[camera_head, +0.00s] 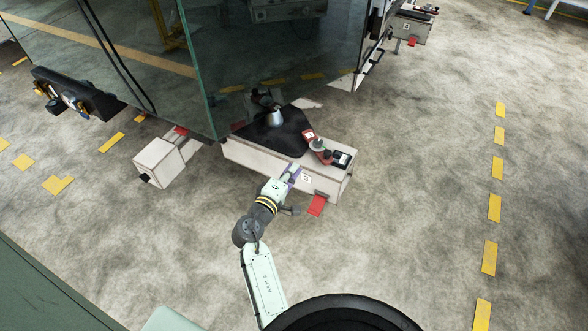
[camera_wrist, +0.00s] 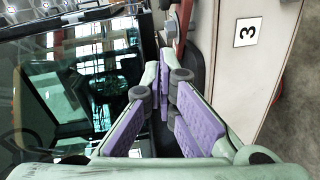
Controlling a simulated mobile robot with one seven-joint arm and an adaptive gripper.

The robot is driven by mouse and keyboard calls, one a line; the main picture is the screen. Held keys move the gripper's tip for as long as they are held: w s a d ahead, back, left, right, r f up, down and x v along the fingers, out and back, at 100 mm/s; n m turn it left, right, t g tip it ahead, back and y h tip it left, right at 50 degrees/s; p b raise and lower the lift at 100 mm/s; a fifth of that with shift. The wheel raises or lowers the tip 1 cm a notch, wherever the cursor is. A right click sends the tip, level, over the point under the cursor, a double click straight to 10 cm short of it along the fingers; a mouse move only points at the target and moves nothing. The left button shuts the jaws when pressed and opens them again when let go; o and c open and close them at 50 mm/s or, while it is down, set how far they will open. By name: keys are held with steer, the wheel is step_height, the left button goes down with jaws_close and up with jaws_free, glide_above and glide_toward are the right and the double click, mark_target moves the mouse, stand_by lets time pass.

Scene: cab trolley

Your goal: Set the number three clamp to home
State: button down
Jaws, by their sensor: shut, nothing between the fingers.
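The number three clamp stands on the right end of a pale trolley beam (camera_head: 262,165), which bears a "3" label (camera_head: 306,178). My gripper (camera_head: 294,170) is at the beam's near side, just left of the label and below the clamp. In the wrist view, my gripper's purple-padded fingers (camera_wrist: 164,75) are shut and empty, with the "3" label (camera_wrist: 248,31) to their right. The clamp's exact setting is too small to tell.
The glass cab (camera_head: 270,60) rests over the beam on a black pad (camera_head: 285,132). A red tab (camera_head: 317,205) sticks out below the beam. Another pale support (camera_head: 160,162) stands left, and one labelled "4" (camera_head: 408,30) at the back.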

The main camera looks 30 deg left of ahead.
mark_target(330, 162)
steer(key=shift+w+d+f+p, duration=0.3)
steer(key=shift+w+d, duration=0.2)
steer(key=shift+w, duration=1.05)
steer(key=shift+w+d+f+p, duration=0.2)
steer(key=shift+w+d+p, duration=0.2)
steer(key=shift+w, duration=1.2)
steer(key=shift+w+d+f+p, duration=0.25)
steer(key=shift+w+d, duration=0.3)
steer(key=shift+w, duration=1)
steer(key=shift+d, duration=0.1)
steer(key=shift+d+n+y+p, duration=0.2)
steer(key=shift+n+y+p, duration=0.1)
steer(key=shift+y+p, duration=0.1)
steer(key=shift+w+d+r+n+y+p, duration=0.15)
steer(key=shift+d+n+y+p, duration=0.15)
steer(key=shift+n+y+p, duration=0.35)
steer(key=shift+w+d+n+y+p, duration=0.25)
steer(key=shift+d+n+y+p, duration=0.4)
steer(key=shift+y, duration=0.4)
steer(key=shift+w+d, duration=0.9)
